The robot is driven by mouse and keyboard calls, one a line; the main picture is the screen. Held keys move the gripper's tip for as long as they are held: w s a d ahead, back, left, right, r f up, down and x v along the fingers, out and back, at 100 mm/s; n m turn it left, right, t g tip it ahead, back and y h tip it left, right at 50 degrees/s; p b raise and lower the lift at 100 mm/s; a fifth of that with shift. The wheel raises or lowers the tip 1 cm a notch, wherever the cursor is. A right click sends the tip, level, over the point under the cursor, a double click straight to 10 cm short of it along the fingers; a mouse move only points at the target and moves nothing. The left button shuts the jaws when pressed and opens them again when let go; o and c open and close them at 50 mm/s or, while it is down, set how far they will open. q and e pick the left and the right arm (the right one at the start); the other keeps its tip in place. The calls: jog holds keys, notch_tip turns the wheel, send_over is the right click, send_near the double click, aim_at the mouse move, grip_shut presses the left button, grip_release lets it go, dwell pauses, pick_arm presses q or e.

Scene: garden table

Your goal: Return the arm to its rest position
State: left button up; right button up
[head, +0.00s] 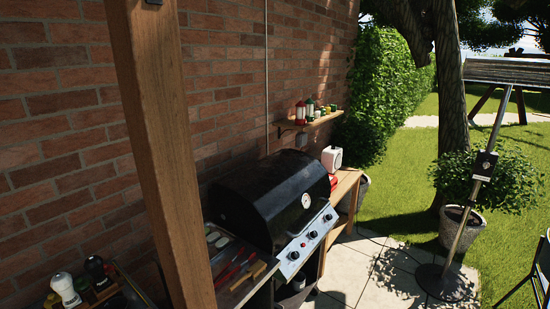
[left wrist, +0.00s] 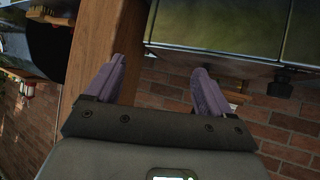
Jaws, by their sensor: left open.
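My left gripper (left wrist: 154,84) shows in the left wrist view with its two purple fingers spread apart. Nothing is between the fingers. A wooden post (left wrist: 95,50) passes behind the left finger; I cannot tell how far away it is. Neither of my arms shows in the head view, and my right gripper is in neither view.
In the head view a wooden post (head: 165,150) stands in front of the brick wall (head: 60,140). A black barbecue with a closed lid (head: 270,195) stands right of it. A shelf (head: 312,121) holds small containers. A potted shrub (head: 461,230) and metal pole (head: 470,210) stand right.

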pick_arm(q)
jog(key=s+d+f+m+g+h, duration=0.1)
jog(key=s+d+m+g, duration=0.1)
jog(key=s, duration=0.9)
jog(key=s+d+f+m+g+h, duration=0.1)
jog(key=s+d+m+g+h, duration=0.15)
jog(key=s, duration=0.75)
jog(key=s+d+f+m+g+h, duration=0.1)
jog(key=s+d+m+g, duration=0.15)
jog(key=s, duration=0.85)
jog(key=s+b+x, duration=0.2)
jog(key=b+x, duration=0.8)
notch_tip(320, 180, up, 29)
jog(key=p, duration=2.9)
jog(key=shift+w+a, duration=0.15)
jog(key=shift+a, duration=0.3)
